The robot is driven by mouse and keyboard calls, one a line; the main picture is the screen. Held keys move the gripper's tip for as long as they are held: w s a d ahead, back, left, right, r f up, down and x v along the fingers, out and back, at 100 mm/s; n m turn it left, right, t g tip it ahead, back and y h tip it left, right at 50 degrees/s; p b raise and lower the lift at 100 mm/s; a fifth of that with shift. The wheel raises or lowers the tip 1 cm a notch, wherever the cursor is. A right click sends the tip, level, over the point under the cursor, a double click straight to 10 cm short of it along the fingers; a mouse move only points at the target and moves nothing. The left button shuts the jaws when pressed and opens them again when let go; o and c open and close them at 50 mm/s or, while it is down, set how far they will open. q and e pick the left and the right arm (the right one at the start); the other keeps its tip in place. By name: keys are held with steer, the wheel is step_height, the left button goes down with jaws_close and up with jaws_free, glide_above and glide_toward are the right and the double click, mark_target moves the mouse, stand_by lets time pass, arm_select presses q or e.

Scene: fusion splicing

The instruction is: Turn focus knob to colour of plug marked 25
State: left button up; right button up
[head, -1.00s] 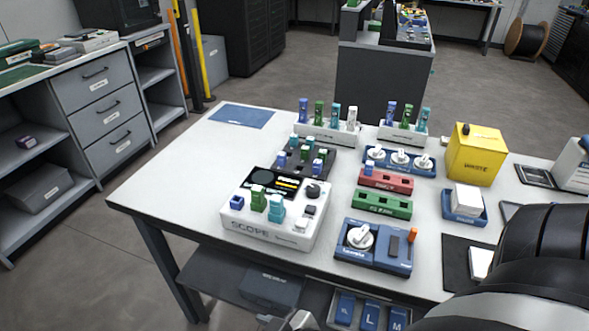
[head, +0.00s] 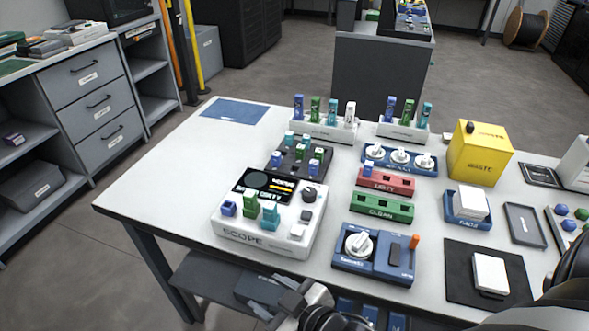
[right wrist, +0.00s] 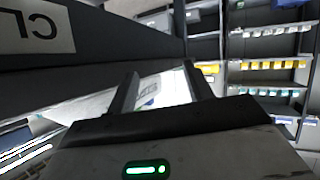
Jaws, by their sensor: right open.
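My left gripper is out of view.
A blue unit with a white dial (head: 359,245) is right of the scope. Behind are green (head: 382,207) and red (head: 386,181) blocks, a blue three-knob unit (head: 400,160) and a yellow waste box (head: 478,153). A dark plug tray (head: 301,158) sits behind the scope.

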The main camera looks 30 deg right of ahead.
steer(key=w+a+r+n+t+y, duration=0.2)
steer(key=w+r+n+t, duration=0.15)
steer(key=w+r, duration=0.25)
steer(key=w+a+r+n+y, duration=0.1)
steer(key=a+r+n+y, duration=0.2)
steer(key=r+n+y, duration=0.3)
steer(key=w+a+r+n+y, duration=0.1)
steer(key=a+r+n+y, duration=0.25)
steer(key=r+n, duration=0.4)
step_height(320, 180, up, 5)
steer(key=n+g+h+b, duration=0.2)
steer(key=n+g+h, duration=1.35)
steer(key=n, duration=1.45)
glide_above(309, 191)
steer(key=shift+g, duration=0.3)
step_height(309, 191, down, 13)
steer(key=shift+s+f, duration=0.1)
steer(key=shift+f, duration=0.1)
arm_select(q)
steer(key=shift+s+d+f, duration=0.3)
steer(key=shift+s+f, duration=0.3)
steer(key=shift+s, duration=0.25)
arm_select(e)
steer(key=shift+f, duration=0.7)
